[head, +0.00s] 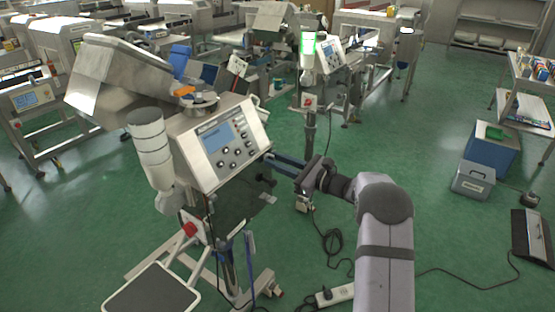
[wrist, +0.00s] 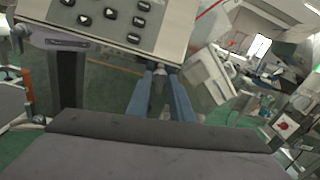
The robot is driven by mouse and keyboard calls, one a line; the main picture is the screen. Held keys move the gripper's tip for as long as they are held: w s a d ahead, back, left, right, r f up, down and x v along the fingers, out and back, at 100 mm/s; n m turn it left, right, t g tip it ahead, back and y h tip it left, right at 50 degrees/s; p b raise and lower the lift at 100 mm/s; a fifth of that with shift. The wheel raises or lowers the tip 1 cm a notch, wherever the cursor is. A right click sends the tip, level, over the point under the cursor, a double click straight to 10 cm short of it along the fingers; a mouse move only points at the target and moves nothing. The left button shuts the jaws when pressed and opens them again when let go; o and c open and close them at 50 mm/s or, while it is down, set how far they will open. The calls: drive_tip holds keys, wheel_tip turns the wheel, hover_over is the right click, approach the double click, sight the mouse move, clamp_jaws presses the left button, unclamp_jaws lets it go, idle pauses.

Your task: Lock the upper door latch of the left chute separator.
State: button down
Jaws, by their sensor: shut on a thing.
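The separator (head: 185,130) in the left foreground of the head view is a metal machine with a tilted control panel, a screen and black buttons. The lower edge of the panel (wrist: 110,22) fills the top of the wrist view. My gripper (head: 268,157) reaches in from the right, with its blue fingers at the machine's right side, just below the panel. In the wrist view my gripper (wrist: 160,78) has its fingers close together around a small greyish part (wrist: 160,95), likely the upper door latch, mostly hidden. Dark knobs (head: 266,181) show below the fingers in the head view.
A white cylinder (head: 150,145) stands on the separator's left side, with a red button (head: 189,230) below. A light-framed dark platform (head: 152,290) is at the front left. Cables and a power strip (head: 335,295) lie on the green floor. Other machines stand behind.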

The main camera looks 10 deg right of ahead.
drive_tip(key=shift+m+p, duration=0.3)
drive_tip(key=shift+m, duration=0.7)
drive_tip(key=c, duration=1.9)
unclamp_jaws()
drive_tip(key=shift+o, duration=0.2)
drive_tip(key=b+v, duration=0.1)
drive_tip(key=v, duration=0.6)
drive_tip(key=shift+s+d, duration=0.15)
